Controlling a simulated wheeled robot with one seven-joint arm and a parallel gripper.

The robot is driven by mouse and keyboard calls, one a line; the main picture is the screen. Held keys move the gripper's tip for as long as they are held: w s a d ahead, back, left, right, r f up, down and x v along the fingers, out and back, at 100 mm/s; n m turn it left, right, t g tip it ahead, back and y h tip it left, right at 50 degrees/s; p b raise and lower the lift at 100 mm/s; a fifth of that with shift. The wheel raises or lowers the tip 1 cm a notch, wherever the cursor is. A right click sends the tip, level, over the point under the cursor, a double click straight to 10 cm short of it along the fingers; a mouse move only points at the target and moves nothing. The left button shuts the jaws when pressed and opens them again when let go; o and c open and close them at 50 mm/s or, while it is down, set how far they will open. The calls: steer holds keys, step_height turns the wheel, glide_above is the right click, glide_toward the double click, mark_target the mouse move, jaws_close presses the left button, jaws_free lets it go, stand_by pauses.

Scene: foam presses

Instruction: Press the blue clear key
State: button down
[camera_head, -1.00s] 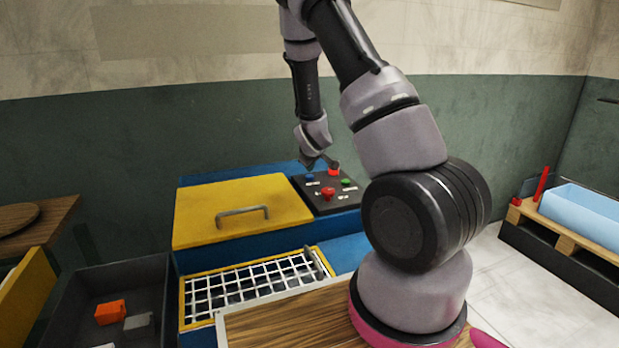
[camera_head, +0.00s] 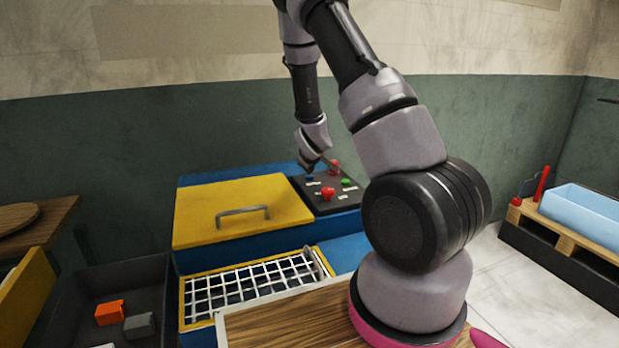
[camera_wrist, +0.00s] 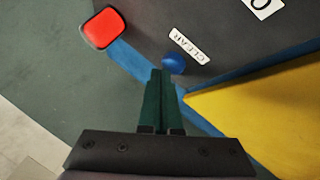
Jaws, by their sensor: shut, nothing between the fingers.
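The blue clear key (camera_wrist: 173,64) is a small round button beside the white CLEAR label (camera_wrist: 189,44) on the dark control panel (camera_wrist: 225,25). My gripper (camera_wrist: 161,73) is shut and empty. In the wrist view its fingertips appear right at the near-left edge of the blue key and cover a little of it. I cannot tell whether they touch it. In the head view my wrist is over the back-left part of the panel (camera_head: 325,207), and the blue key (camera_head: 310,178) shows small below it.
A red square button (camera_wrist: 103,27) lies left of the key. In the head view, a red knob (camera_head: 328,194) and a green button (camera_head: 346,183) are on the panel. The yellow lid (camera_head: 240,200) with its handle is beside it, and a white grid (camera_head: 250,286) is in front.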

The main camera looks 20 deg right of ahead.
mark_target(311, 178)
steer(key=shift+f, duration=0.45)
stand_by(0.3)
steer(key=shift+r, duration=0.9)
steer(key=shift+r, duration=2.55)
